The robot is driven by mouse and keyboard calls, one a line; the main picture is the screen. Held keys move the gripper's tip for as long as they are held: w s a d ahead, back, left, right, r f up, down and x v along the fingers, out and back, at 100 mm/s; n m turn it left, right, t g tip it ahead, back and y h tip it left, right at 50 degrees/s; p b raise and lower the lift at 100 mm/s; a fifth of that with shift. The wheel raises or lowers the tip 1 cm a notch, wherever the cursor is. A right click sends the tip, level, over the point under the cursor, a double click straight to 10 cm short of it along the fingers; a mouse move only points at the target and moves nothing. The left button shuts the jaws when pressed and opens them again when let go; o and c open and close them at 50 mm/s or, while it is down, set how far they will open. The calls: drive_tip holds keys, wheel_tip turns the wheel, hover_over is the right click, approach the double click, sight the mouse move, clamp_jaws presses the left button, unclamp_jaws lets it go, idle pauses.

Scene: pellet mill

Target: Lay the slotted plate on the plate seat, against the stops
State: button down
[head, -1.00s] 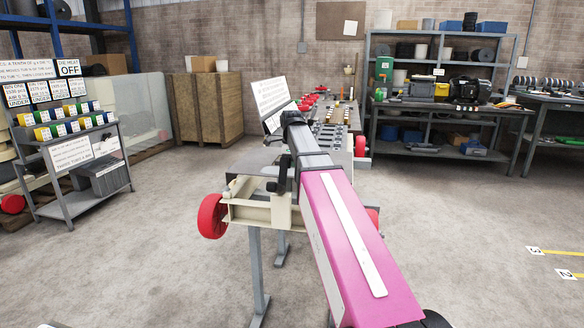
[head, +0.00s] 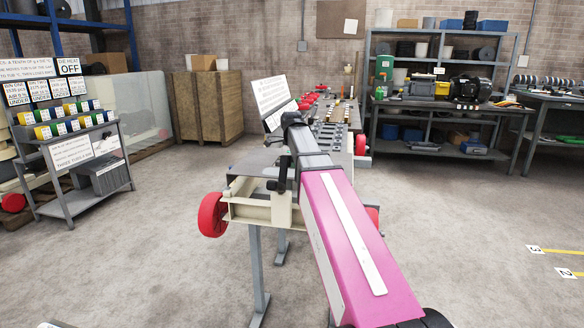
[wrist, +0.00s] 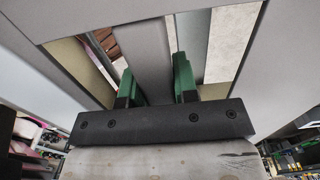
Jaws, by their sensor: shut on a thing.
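In the wrist view, my gripper (wrist: 154,72) has its two green fingers shut on a grey bar of the slotted plate (wrist: 145,42). Open slots lie on both sides of that bar; cream and grey parts and the floor show through them. In the head view my arm hides the gripper's tips. A flat grey surface (head: 256,160) shows left of my arm, above a cream frame (head: 250,212) on grey legs. I cannot tell whether this surface is the plate. The plate seat and its stops cannot be made out, nor can any contact with them.
Red handwheels (head: 212,214) stick out at the frame's sides. A tilted sign (head: 271,97) and a bench with rows of parts (head: 332,135) stand behind it. A bin rack (head: 85,165) is at the left, loaded shelves (head: 440,148) at the back right.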

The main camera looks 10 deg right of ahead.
drive_tip(key=shift+f, duration=0.3)
idle(0.4)
drive_tip(key=shift+f, duration=0.15)
idle(1.2)
